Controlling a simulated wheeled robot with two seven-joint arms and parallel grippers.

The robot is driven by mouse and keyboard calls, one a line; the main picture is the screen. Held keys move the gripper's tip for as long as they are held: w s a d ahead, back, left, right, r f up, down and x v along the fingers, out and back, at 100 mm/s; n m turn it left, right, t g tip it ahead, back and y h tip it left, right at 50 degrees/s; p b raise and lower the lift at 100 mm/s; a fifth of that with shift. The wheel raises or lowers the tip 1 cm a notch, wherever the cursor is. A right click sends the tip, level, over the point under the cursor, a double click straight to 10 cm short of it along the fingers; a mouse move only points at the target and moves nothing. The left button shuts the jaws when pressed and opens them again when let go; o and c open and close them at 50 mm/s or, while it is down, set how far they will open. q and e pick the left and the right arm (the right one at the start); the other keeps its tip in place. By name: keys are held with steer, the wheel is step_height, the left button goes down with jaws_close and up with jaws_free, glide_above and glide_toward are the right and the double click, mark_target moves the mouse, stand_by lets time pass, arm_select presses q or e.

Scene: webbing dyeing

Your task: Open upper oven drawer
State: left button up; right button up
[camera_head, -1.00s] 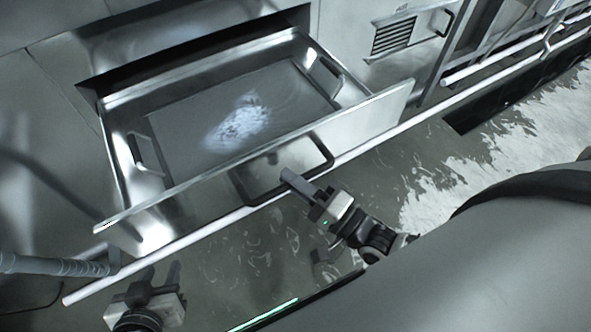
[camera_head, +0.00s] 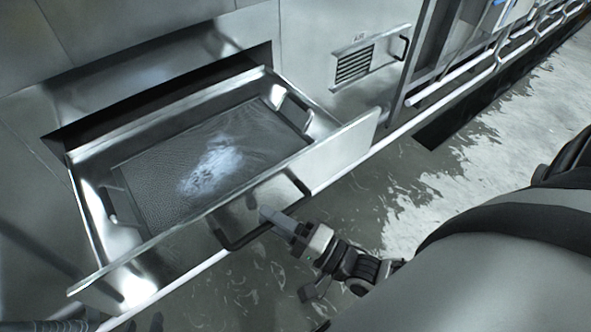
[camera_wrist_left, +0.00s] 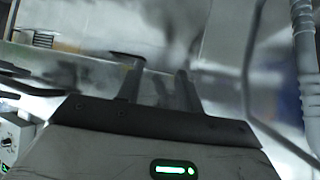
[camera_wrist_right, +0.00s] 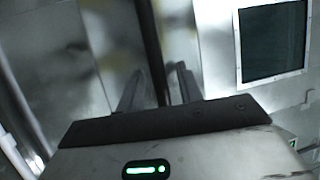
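The upper oven drawer (camera_head: 165,238) is a wide, shallow metal drawer. It stands pulled well out of its slot in the head view, with a mesh-like tray surface (camera_head: 150,190) inside. Its dark bar handle (camera_head: 238,241) is on the front panel. My right gripper (camera_head: 277,220) is at the handle, its fingers on either side of the bar. The right wrist view shows the dark handle bar (camera_wrist_right: 150,35) running between the close fingers (camera_wrist_right: 160,88). My left gripper (camera_wrist_left: 157,85) has its fingers apart and empty; only a tip shows at the head view's bottom edge.
A metal cabinet front with a vent panel (camera_head: 354,66) and a dark handle (camera_head: 404,47) stands right of the drawer. A pale rail (camera_head: 440,92) runs along the cabinet base. The wet-looking floor (camera_head: 400,190) in front is open.

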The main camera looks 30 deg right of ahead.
steer(key=shift+s, duration=0.1)
steer(key=b+v, duration=0.2)
steer(key=v, duration=1.4)
